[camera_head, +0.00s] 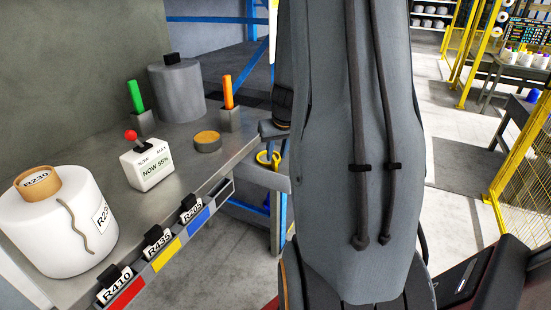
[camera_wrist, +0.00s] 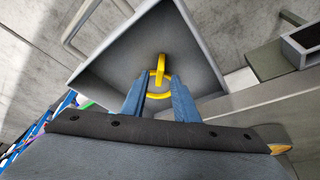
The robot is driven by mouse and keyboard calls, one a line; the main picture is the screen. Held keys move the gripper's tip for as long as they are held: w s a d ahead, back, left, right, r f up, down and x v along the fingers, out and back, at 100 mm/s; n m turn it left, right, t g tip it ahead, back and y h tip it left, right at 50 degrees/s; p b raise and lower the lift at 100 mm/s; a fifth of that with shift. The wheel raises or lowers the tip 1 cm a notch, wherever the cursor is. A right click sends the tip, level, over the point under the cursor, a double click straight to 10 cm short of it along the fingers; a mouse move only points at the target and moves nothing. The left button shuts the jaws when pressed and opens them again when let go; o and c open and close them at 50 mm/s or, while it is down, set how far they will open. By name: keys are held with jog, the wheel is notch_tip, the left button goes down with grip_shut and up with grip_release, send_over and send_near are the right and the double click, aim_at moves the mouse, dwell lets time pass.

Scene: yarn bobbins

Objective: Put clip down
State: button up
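A yellow looped clip (camera_wrist: 160,68) shows between the blue fingertips of my gripper (camera_wrist: 159,84) in the wrist view. The fingers stand apart, with yellow at or between both tips; whether they grip it or only stand around it I cannot tell. Below lies the inside of a grey open bin (camera_wrist: 205,70). In the head view a yellow looped thing (camera_head: 268,158) shows at the grey bin (camera_head: 268,178) beside the table's end. My arm hides much of this area, and my fingers cannot be made out there.
The grey table (camera_head: 165,163) holds a white yarn bobbin (camera_head: 55,235), a grey cylinder (camera_head: 178,92), a white box with a red knob (camera_head: 147,165), an orange-topped disc (camera_head: 207,140) and green and orange sticks. Label cards line its front edge. Yellow fencing (camera_head: 525,150) stands right.

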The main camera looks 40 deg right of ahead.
jog(key=v, duration=0.7)
jog(key=shift+a, duration=0.15)
jog(key=s+a+f+n+g+y, duration=0.1)
jog(key=s+a+f+n, duration=0.1)
jog(key=a, duration=1.3)
jog(key=s+a+f+n+g, duration=0.2)
jog(key=s+a, duration=0.8)
jog(key=a, duration=0.5)
jog(key=shift+n+y, duration=0.3)
